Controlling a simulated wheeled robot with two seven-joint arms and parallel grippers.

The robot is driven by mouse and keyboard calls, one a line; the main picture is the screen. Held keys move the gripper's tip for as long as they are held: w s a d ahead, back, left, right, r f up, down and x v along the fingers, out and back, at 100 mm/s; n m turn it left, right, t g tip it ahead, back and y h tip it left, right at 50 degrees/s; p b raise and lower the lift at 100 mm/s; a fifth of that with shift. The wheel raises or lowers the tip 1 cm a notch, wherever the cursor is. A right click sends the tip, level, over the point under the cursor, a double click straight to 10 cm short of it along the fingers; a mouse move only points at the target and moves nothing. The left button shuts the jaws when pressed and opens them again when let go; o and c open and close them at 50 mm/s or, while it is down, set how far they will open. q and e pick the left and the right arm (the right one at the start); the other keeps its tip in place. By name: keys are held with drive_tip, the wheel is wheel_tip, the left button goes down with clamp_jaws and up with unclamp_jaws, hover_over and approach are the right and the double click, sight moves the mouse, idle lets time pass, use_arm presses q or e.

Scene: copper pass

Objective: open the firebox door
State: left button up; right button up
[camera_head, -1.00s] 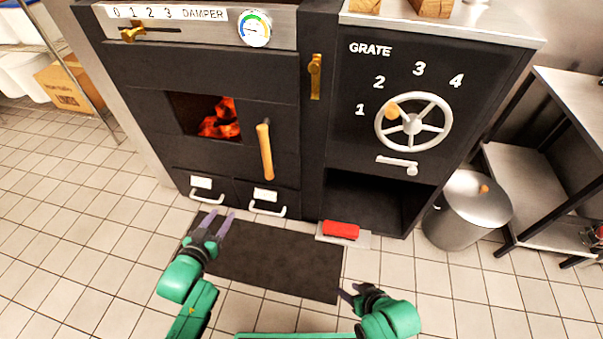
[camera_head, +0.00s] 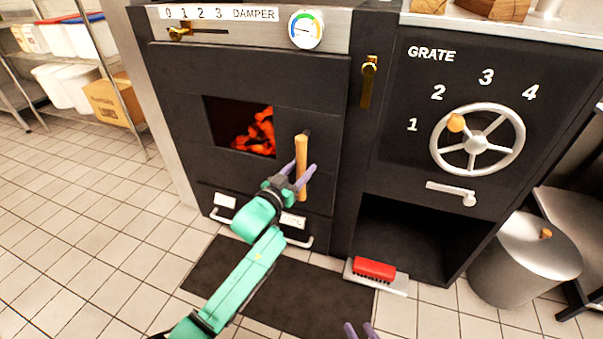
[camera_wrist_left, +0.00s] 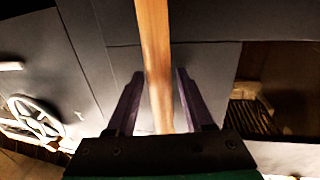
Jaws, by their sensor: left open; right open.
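The firebox door (camera_head: 185,115) is black and looks shut, with a window onto glowing coals (camera_head: 255,135). Its upright wooden handle (camera_head: 301,165) is on the door's right side. My left gripper (camera_head: 300,174) is open at the handle's lower part, with purple fingers on either side of it. In the left wrist view the handle (camera_wrist_left: 154,60) runs between the two open fingers, with gaps to both. A brass latch (camera_head: 368,82) stands upright right of the door. My right gripper (camera_head: 360,331) shows only its purple fingertips at the bottom edge, open and empty.
A spoked grate wheel (camera_head: 477,143) and a crank handle (camera_head: 452,192) are on the right panel. A red brush (camera_head: 374,270) lies on a pan by the open lower bay. A metal bin (camera_head: 525,262) stands at right. A dark mat (camera_head: 215,270) lies before the stove.

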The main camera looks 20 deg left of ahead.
use_arm(q)
drive_tip(key=shift+w, duration=0.15)
clamp_jaws()
idle(1.4)
